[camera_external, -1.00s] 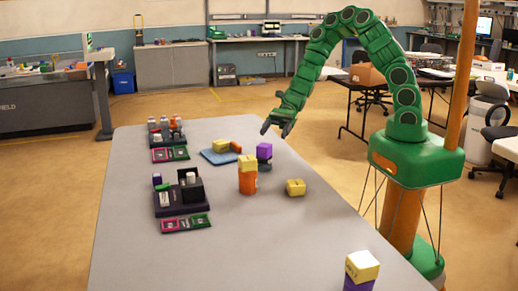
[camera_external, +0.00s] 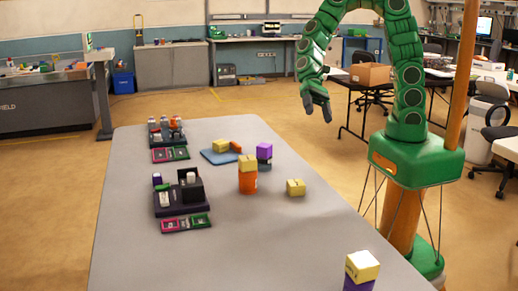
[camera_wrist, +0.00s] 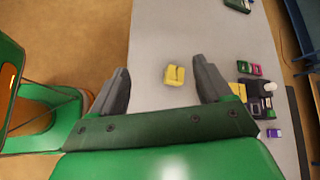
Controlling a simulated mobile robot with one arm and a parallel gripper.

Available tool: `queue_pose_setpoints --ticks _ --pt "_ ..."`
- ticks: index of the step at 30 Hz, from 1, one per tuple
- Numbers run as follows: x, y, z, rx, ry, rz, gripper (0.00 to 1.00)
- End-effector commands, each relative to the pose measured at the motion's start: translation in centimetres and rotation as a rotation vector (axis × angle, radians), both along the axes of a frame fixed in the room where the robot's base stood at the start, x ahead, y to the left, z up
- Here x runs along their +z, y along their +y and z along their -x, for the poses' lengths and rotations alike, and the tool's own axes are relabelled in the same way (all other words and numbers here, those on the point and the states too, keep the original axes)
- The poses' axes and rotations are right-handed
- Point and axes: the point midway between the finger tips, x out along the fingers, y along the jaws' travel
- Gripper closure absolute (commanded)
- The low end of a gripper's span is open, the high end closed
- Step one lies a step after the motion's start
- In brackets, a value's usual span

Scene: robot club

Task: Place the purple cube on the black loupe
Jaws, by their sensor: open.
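A purple cube (camera_external: 264,150) sits on top of a small dark piece (camera_external: 264,162) on the grey table, behind the orange cup. The dark piece may be the black loupe, but it is too small to tell. My gripper (camera_external: 318,113) is raised beyond the table's right edge, apart from the purple cube. In the wrist view my gripper (camera_wrist: 160,70) has its two fingers spread wide with nothing held between them. A yellow cube (camera_wrist: 174,75) shows beyond the fingers on the table.
An orange cup (camera_external: 248,183) with a yellow block on it stands mid-table, with a yellow cube (camera_external: 295,187) to its right. A blue tray (camera_external: 218,157) and dark organizers (camera_external: 182,203) lie left. A stacked block (camera_external: 362,265) stands front right.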

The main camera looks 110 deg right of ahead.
Motion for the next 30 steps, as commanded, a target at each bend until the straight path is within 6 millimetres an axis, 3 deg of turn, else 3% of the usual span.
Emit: queue_pose_setpoints --ticks 6,13,23,30 --pt "2.0 2.9 4.8 0.257 -0.089 0.143 0.21" --pt "3.2 4.1 9.9 0.506 -0.159 0.291 0.21" --pt "4.9 2.8 16.7 0.827 -0.232 0.517 0.21" --pt "6.3 0.1 20.8 1.022 -0.264 0.692 0.21"
